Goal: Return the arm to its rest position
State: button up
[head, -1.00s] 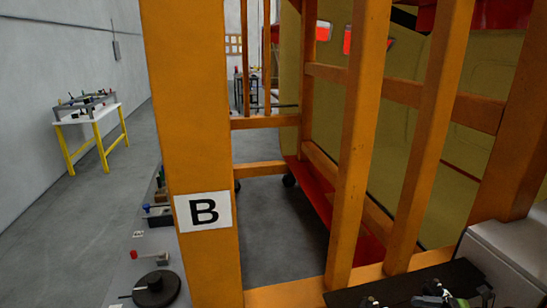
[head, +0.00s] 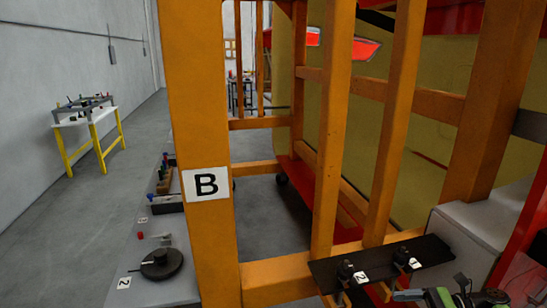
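Neither my arm nor my gripper can be made out in the head view. A dark and green object (head: 445,298) is cut off by the bottom edge at the right, and I cannot tell what it is. Just above it, a black shelf (head: 345,267) is fixed on the orange frame and carries small dark fittings with labels 1 and 2.
A grey bench (head: 180,292) with a black round part (head: 161,263) is at lower left. A white table with yellow legs (head: 75,125) stands by the left wall. Grey floor (head: 110,200) lies between.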

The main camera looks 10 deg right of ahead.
jog(key=s+a+r+n+g+h, duration=0.1)
jog(key=a+r+n+g+h, duration=0.35)
jog(key=a, duration=0.55)
jog(key=s+a+r+n+g+h, duration=0.1)
jog(key=a+r+n+g+h, duration=0.15)
jog(key=a+n+h, duration=0.6)
jog(key=s+a+r+n+t+h, duration=0.1)
jog(key=s+a+r+n+t, duration=0.1)
jog(key=s, duration=0.7)
jog(key=s+a+r+n+t+h, duration=0.2)
jog(key=s+r+n+t, duration=0.2)
jog(key=s+t, duration=0.3)
jog(key=s+r, duration=0.1)
jog(key=s, duration=0.2)
jog(key=shift+s+a+r+n, duration=0.25)
jog(key=shift+r+n, duration=0.15)
